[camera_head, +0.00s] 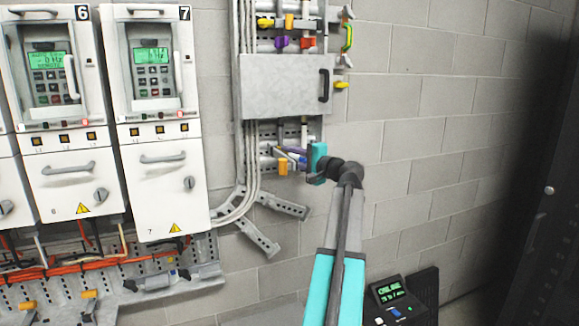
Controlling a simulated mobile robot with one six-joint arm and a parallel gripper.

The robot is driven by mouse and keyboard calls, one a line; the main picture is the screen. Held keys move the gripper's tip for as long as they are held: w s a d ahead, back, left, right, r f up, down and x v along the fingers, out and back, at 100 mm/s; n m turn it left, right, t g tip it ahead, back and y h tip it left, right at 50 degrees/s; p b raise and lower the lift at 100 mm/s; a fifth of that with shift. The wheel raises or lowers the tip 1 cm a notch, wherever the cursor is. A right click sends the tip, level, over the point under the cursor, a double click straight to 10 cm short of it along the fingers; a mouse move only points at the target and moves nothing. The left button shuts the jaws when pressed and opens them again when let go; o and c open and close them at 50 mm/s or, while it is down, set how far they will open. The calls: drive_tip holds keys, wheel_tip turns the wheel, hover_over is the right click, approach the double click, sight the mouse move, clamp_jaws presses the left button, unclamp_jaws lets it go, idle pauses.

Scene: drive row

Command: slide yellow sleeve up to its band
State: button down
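A yellow piece (265,23) sits on a horizontal pipe at the upper left of the wall rack. Another yellow piece (342,85) sticks out at the right of the grey box. I cannot tell which of them is the yellow sleeve, and no band can be made out clearly. My gripper (309,164), with a teal body, is at the lower pipes below the box, beside an orange piece (283,167) and a purple piece (297,150). Its fingertips are too small and partly hidden to show whether they are open or hold anything.
The grey box (285,87) with a black handle stands out above my gripper. White drive cabinets 6 (68,180) and 7 (162,190) stand at the left. Slotted brackets (258,238) are below. The block wall at the right is bare; a dark cabinet (545,220) borders it.

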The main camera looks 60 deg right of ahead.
wheel_tip(320, 180, up, 7)
drive_tip(key=shift+r+p, duration=0.2)
drive_tip(key=shift+p, duration=0.2)
drive_tip(key=c, duration=1.5)
unclamp_jaws()
drive_tip(key=shift+s, duration=0.1)
drive_tip(key=shift+f, duration=0.1)
drive_tip(key=b+v, duration=0.4)
drive_tip(key=v, duration=0.9)
drive_tip(key=shift+s, duration=0.4)
